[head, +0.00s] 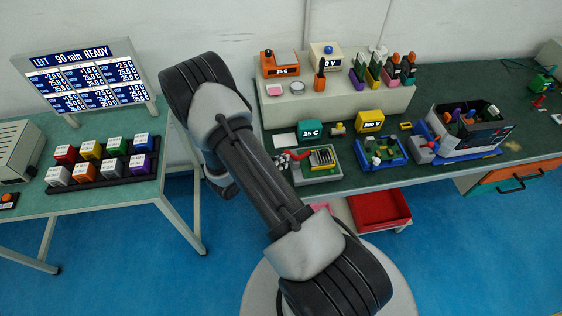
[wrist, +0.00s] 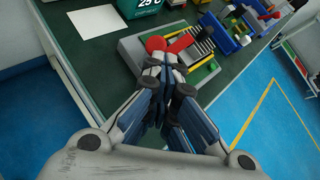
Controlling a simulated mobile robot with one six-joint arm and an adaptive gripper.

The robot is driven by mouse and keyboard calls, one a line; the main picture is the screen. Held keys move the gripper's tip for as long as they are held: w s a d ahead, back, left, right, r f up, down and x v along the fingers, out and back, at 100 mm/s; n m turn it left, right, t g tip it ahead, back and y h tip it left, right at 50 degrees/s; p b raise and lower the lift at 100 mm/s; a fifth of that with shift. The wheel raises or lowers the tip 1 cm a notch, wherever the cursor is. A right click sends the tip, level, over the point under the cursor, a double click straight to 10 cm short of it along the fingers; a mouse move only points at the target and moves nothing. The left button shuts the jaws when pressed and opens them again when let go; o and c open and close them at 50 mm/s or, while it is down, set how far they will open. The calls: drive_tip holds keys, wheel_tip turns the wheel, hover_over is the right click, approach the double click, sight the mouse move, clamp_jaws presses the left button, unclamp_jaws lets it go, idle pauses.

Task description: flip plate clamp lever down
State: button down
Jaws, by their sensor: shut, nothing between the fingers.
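The plate clamp is a grey fixture (head: 322,176) on the green bench, bearing a yellow-green board (head: 322,157) with dark slots. Its red lever (head: 298,160) is at the fixture's left side. In the head view my arm hides most of the gripper.
A teal 25 C box (head: 310,131) and a white sheet (head: 285,140) are behind the clamp. A blue tray (head: 380,153) and a black bin (head: 478,128) stand to its right. A red tray (head: 380,210) sits below the bench edge.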

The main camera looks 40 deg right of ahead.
drive_tip(key=shift+s+d+r+m+t+y, duration=0.2)
drive_tip(key=shift+d+r+t+y, duration=0.1)
drive_tip(key=shift+y, duration=0.25)
drive_tip(key=shift+s+d+r+m+t+y, duration=0.15)
drive_tip(key=shift+d+r+m+t+y, duration=0.1)
drive_tip(key=shift+y, duration=0.3)
drive_tip(key=shift+s+d+r, duration=0.25)
drive_tip(key=shift+d+r, duration=0.05)
drive_tip(key=shift+d, duration=0.15)
idle(0.4)
drive_tip(key=shift+r+p, duration=0.4)
drive_tip(key=shift+r, duration=0.4)
